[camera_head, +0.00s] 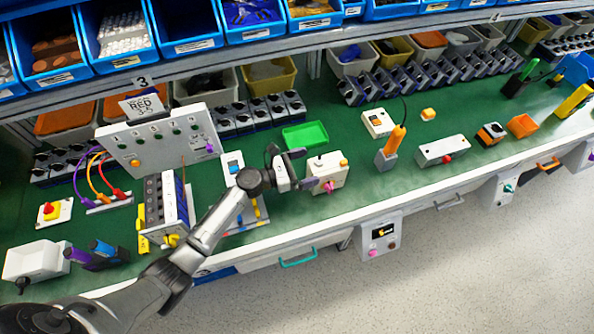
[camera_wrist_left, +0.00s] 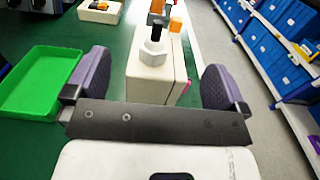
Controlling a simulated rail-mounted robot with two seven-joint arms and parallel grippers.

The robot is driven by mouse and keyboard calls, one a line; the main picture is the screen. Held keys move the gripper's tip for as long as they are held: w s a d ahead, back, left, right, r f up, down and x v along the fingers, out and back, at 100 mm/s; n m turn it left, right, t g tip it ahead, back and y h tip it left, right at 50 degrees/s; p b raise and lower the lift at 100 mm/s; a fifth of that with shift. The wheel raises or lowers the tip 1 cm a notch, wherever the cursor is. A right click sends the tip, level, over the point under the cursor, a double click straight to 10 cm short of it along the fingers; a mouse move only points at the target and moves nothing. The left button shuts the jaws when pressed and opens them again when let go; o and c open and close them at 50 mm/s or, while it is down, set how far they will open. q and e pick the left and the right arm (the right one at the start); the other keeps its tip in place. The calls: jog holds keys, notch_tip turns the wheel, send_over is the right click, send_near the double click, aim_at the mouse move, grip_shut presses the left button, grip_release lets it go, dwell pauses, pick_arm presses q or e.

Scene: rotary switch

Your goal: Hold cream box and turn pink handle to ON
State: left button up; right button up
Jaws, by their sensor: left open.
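The cream box (camera_head: 325,166) stands on the green bench top, near its front edge. Its pink handle (camera_head: 329,187) is on the front face, towards the aisle; which way it is set is too small to tell. My left gripper (camera_head: 303,169) is open just left of the box. In the left wrist view the cream box (camera_wrist_left: 156,82) lies between and beyond the two purple finger pads, with a gap on each side. A sliver of the pink handle (camera_wrist_left: 187,87) shows at the box's right edge. My right gripper is out of view.
A green tray (camera_head: 305,135) lies behind the gripper. An orange-handled device (camera_head: 391,147) and a grey box with a red knob (camera_head: 442,151) stand to the right. A control panel (camera_head: 160,140) and upright modules stand to the left. Blue bins line the back shelf.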

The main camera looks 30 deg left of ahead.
aim_at(316, 164)
pick_arm(q)
jog(key=shift+x, duration=2.25)
jog(key=shift+c, duration=0.5)
